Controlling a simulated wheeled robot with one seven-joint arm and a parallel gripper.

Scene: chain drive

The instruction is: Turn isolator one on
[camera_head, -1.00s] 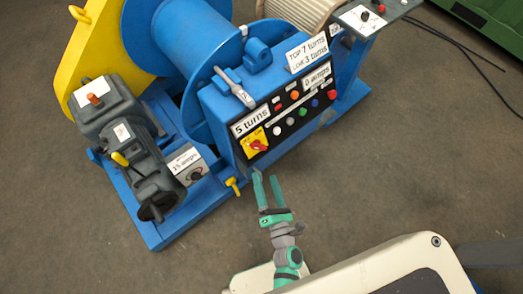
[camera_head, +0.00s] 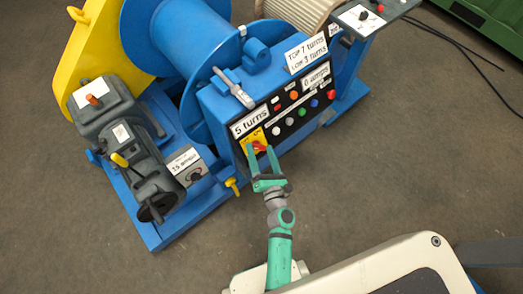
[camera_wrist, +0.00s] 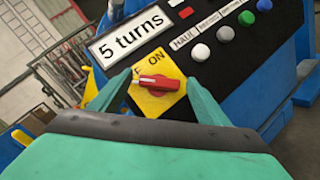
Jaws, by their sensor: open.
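The isolator is a red rotary handle (camera_wrist: 157,82) on a yellow plate (camera_wrist: 163,65) on a black panel, below the "5 turns" label. In the wrist view the handle lies nearly level, its white-marked end pointing left, and "ON" is printed above it. In the head view the yellow plate (camera_head: 252,137) is partly hidden by my gripper (camera_head: 260,152). My gripper is open, its two green fingers on either side of the handle, also seen in the wrist view (camera_wrist: 157,95). I cannot tell whether the fingers touch the handle.
Several coloured push buttons (camera_head: 290,121) sit right of the isolator on the panel. A blue drum (camera_head: 180,35) and a grey motor (camera_head: 135,155) stand behind and left. A yellow tap-like handle (camera_head: 232,184) sticks out below left of the panel. Open floor lies right of my arm.

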